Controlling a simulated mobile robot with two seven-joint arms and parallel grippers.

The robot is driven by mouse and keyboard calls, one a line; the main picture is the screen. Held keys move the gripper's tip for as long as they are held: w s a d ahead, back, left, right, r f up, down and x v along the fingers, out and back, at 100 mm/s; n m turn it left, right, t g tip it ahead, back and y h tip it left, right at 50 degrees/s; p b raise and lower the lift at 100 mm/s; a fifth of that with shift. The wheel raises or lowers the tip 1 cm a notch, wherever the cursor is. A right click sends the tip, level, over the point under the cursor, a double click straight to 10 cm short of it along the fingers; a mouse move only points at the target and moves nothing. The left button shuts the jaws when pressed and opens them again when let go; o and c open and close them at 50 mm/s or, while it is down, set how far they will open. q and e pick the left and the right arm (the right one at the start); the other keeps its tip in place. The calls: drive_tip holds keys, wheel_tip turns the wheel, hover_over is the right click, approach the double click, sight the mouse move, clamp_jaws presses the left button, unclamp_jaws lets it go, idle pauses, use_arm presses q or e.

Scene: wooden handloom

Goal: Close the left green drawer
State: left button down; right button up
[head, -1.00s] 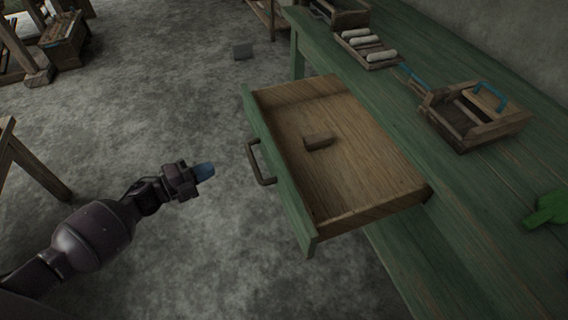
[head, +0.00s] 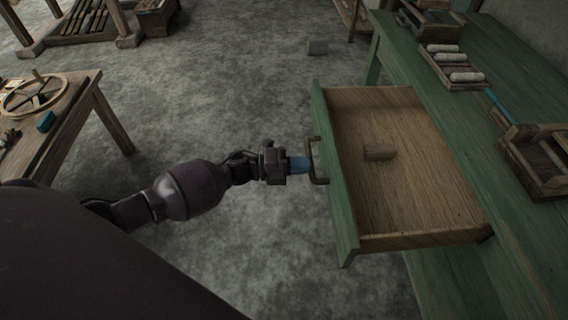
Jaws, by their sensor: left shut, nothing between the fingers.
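The left green drawer (head: 338,192) is pulled out of the green table (head: 500,60). Its front faces left and has a dark metal handle (head: 318,179). A small wooden block (head: 379,152) lies on the drawer floor. My left gripper (head: 305,165) is shut and empty, with its blue fingertips right at the handle. I cannot tell whether they touch the handle or the drawer front. My right gripper is not in view.
On the green table stand a tray with white rolls (head: 460,73) and a wooden carrier (head: 541,160). A wooden table with a wheel (head: 30,95) stands at the left. The grey floor (head: 220,80) between is mostly clear.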

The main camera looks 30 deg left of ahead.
sight(328, 164)
use_arm(q)
drive_tip(key=x, duration=0.3)
drive_tip(key=shift+w+d, duration=0.1)
drive_tip(key=shift+d, duration=0.1)
drive_tip(key=shift+w+d, duration=0.3)
drive_tip(key=shift+d, duration=0.1)
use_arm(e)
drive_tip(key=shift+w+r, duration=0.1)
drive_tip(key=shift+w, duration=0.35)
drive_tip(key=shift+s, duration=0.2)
use_arm(q)
drive_tip(key=shift+d, duration=0.1)
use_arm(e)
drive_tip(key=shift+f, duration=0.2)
